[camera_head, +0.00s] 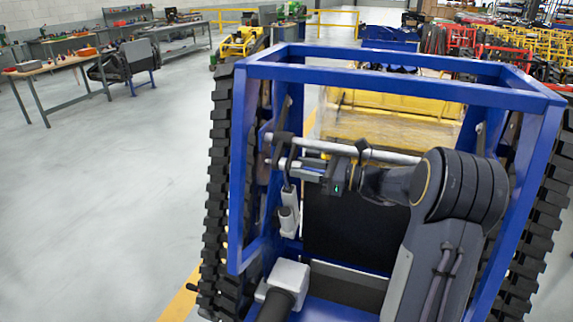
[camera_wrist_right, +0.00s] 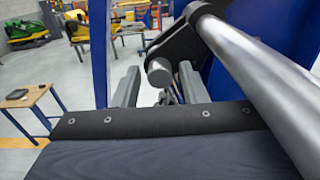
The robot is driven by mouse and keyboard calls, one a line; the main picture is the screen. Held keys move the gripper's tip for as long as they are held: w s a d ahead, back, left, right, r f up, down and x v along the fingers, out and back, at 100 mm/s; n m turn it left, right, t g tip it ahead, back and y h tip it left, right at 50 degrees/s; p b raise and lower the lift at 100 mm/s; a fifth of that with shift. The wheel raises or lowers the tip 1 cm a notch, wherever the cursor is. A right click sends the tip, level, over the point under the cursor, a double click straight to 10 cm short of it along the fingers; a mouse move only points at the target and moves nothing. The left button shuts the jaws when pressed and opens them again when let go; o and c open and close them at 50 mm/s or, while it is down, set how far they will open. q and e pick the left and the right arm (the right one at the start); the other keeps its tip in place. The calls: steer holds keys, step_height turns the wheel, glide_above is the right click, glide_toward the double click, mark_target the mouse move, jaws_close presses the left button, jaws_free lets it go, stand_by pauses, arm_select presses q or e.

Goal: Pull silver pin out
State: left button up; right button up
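The silver pin (camera_head: 283,163) is a short grey rod seated in a dark bracket on the left side of the blue frame (camera_head: 236,190). Its round end (camera_wrist_right: 159,72) faces the right wrist camera. My right gripper (camera_head: 300,168) reaches in from the right, fingers pointing left at the pin. In the wrist view its two grey fingers (camera_wrist_right: 158,85) are apart, one on each side of the pin end in the picture, with visible gaps. Whether the pin end lies between the tips in depth I cannot tell. My left gripper is not in view.
A long silver bar (camera_head: 375,153) runs just above my right gripper and crosses the wrist view close by (camera_wrist_right: 255,85). Blue frame posts and beams surround the arm. A pale cylinder (camera_head: 288,213) hangs below the bracket. A workbench (camera_head: 60,65) stands far left.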

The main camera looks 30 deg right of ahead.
jaws_close()
steer(key=shift+s+d, duration=0.1)
steer(key=v, duration=0.8)
stand_by(1.6)
steer(key=shift+s, duration=0.15)
steer(key=shift+v, duration=1.6)
steer(key=shift+c, duration=1.8)
jaws_free()
steer(key=c, duration=0.4)
